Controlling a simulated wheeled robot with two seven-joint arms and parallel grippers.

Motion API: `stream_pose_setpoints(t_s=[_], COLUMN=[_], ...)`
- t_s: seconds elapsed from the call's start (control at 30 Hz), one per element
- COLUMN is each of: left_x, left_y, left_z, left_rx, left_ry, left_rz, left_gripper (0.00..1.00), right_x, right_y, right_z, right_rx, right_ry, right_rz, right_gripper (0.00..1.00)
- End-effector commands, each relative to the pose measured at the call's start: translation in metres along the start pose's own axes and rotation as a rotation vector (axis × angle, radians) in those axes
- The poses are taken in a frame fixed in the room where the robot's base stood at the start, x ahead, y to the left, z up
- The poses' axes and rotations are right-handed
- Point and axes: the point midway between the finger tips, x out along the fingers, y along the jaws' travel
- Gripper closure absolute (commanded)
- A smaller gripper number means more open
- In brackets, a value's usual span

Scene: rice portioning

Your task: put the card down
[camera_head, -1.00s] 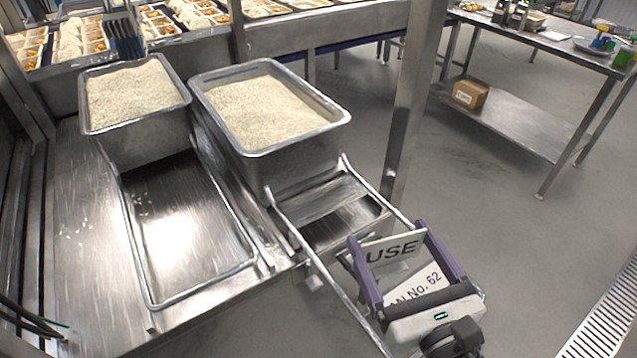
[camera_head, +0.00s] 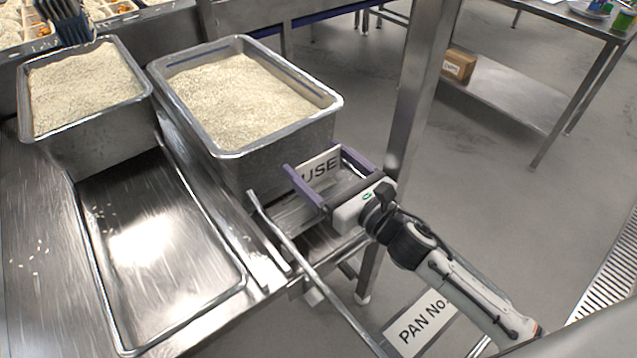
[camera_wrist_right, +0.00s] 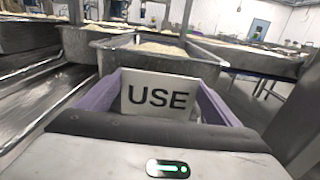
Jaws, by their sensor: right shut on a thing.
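A white card (camera_head: 318,169) with the black word "USE" is between the purple fingers of my right gripper (camera_head: 318,174), which is shut on it. The card stands roughly upright, close in front of the near wall of the right rice pan (camera_head: 240,151). In the right wrist view the card (camera_wrist_right: 158,97) faces the camera between the fingers (camera_wrist_right: 157,100), with the pan's rim (camera_wrist_right: 190,60) behind it. I cannot tell whether the card touches the pan. My left gripper is not clearly visible.
A second rice pan (camera_head: 100,128) stands on the left, behind an empty metal tray (camera_head: 235,283). A sign reading "PAN No." (camera_head: 418,322) is at the lower right, below my right arm. A metal post (camera_head: 420,90) rises right of the pan. A cardboard box (camera_head: 458,66) sits on a shelf.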

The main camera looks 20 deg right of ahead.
Motion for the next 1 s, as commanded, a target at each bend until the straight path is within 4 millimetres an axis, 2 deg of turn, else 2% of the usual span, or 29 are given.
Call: stream_pose_setpoints(t_s=[0.33, 0.73, 0.77, 0.83, 1.0], left_x=[0.005, 0.006, 0.006, 0.005, 0.006], left_y=[0.004, 0.006, 0.006, 0.006, 0.005], left_z=[0.001, -0.003, -0.004, -0.003, -0.003], left_rx=[0.004, 0.005, 0.005, 0.005, 0.005], left_ry=[0.009, 0.018, 0.018, 0.016, 0.015], left_rz=[0.008, 0.010, 0.010, 0.010, 0.009], left_gripper=[0.38, 0.38, 0.38, 0.38, 0.38], right_x=[0.000, 0.000, 0.000, 0.000, 0.000], right_y=[0.000, 0.000, 0.000, 0.000, 0.000], right_z=[-0.043, -0.049, -0.048, -0.047, -0.047], right_rx=[0.003, -0.002, -0.002, -0.002, -0.001], right_ry=[0.000, -0.001, -0.001, -0.001, -0.001], right_rz=[-0.001, 0.000, 0.000, 0.000, 0.000], right_gripper=[0.36, 0.36, 0.12, 0.00, 0.00])
